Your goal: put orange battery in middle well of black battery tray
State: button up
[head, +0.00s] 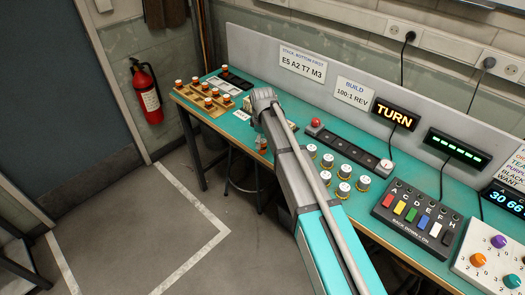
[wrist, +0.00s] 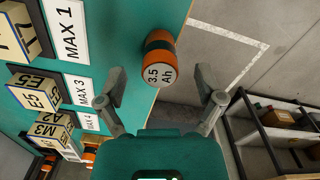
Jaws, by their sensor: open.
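An orange and black battery (wrist: 159,52) marked 3.5 Ah shows in the wrist view, its round light end facing the camera, at the bench's front edge. It also shows in the head view (head: 262,142), just below my arm's end. My gripper (wrist: 159,98) is open; its fingers are spread to either side, with the battery's marked end between and slightly ahead of them. Whether the fingers touch it cannot be told, but a gap shows on both sides. A dark low object (head: 236,79) at the bench's far left may be the black battery tray; its wells are too small to make out.
A wooden rack (head: 203,99) with several small orange-topped items stands at the bench's left end. Lettered blocks (wrist: 36,91) and MAX labels (wrist: 77,90) lie left in the wrist view. Several white-topped jars (head: 344,189) and a switch box (head: 416,215) stand right of my arm.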

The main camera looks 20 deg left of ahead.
jog(key=shift+f+b, duration=0.45)
jog(key=shift+f, duration=0.3)
grip_shut()
dwell(0.4)
